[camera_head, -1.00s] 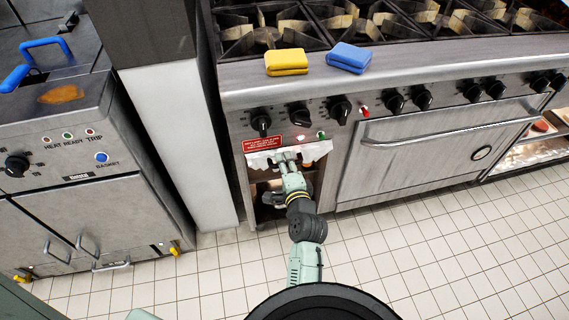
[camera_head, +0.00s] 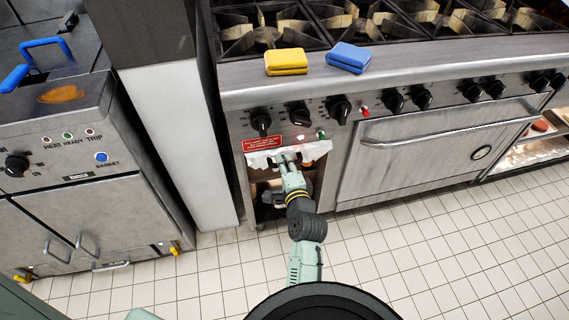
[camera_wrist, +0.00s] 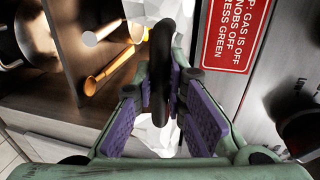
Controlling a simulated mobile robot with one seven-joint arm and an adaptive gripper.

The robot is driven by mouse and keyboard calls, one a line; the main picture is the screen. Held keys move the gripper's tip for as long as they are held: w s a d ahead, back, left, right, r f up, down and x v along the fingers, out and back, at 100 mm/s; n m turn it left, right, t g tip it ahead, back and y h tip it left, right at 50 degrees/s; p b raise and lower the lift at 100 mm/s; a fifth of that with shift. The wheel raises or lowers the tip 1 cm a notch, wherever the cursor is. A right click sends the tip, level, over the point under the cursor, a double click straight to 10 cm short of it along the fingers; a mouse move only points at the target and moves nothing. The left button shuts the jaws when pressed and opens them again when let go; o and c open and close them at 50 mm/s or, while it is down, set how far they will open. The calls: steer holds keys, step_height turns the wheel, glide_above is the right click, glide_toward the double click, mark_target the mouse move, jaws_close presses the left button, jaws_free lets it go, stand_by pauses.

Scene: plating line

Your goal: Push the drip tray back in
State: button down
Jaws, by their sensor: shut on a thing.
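The drip tray shows as a crumpled white, foil-like lining (camera_head: 316,151) just below the stove's left control panel; its front is partly hidden by my gripper. In the wrist view the lining (camera_wrist: 178,12) lies behind the fingers, and a dark, curved handle-like bar (camera_wrist: 160,60) stands between the purple pads. My gripper (camera_head: 285,158) is at the tray's front. In the wrist view my gripper (camera_wrist: 160,95) is shut on this bar. How far the tray sticks out is hard to tell.
An open compartment (camera_head: 267,190) with metal parts lies below the tray. A red warning label (camera_head: 263,144) and knobs (camera_head: 299,115) are just above. A yellow sponge (camera_head: 286,62) and a blue sponge (camera_head: 349,57) lie on the stove ledge. The tiled floor in front is clear.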

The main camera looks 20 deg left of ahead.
mark_target(281, 153)
steer(key=shift+w+a+r+p, duration=0.1)
steer(key=shift+w+a+p, duration=0.1)
steer(key=shift+w+a, duration=0.4)
steer(key=shift+w+a+r+p, duration=0.1)
steer(key=shift+w+a+p, duration=0.15)
steer(key=shift+w, duration=0.5)
steer(key=shift+f, duration=0.1)
steer(key=c, duration=1.6)
jaws_free()
steer(key=shift+a, duration=0.1)
